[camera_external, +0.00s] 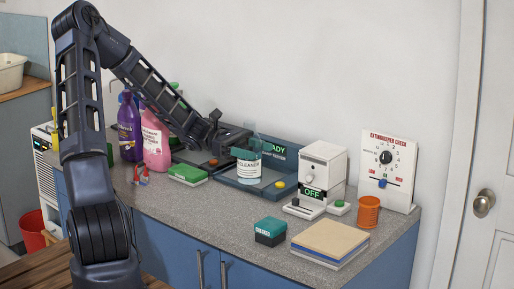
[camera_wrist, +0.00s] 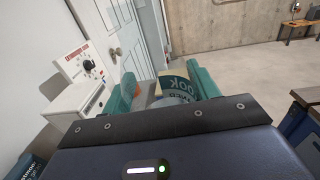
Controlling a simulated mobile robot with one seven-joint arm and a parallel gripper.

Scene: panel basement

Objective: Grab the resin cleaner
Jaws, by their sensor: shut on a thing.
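The resin cleaner (camera_external: 249,170) is a clear container with a white label, part of which reads "CLEANER", in the external view. It appears upright at the dark blue tray-like station (camera_external: 229,180). My gripper (camera_external: 246,154) is shut on it, with a teal finger across its upper part. In the wrist view it shows as a pale form with lettering (camera_wrist: 174,99) between the two teal fingers of my gripper (camera_wrist: 163,90). I cannot tell whether its base touches the station.
A white device marked "OFF" (camera_external: 323,169), an orange tin (camera_external: 368,211) and an extinguisher panel (camera_external: 386,172) stand to the right. A teal box (camera_external: 270,231) and a thick book (camera_external: 331,239) lie in front. Purple (camera_external: 129,127) and pink (camera_external: 155,143) bottles stand left.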

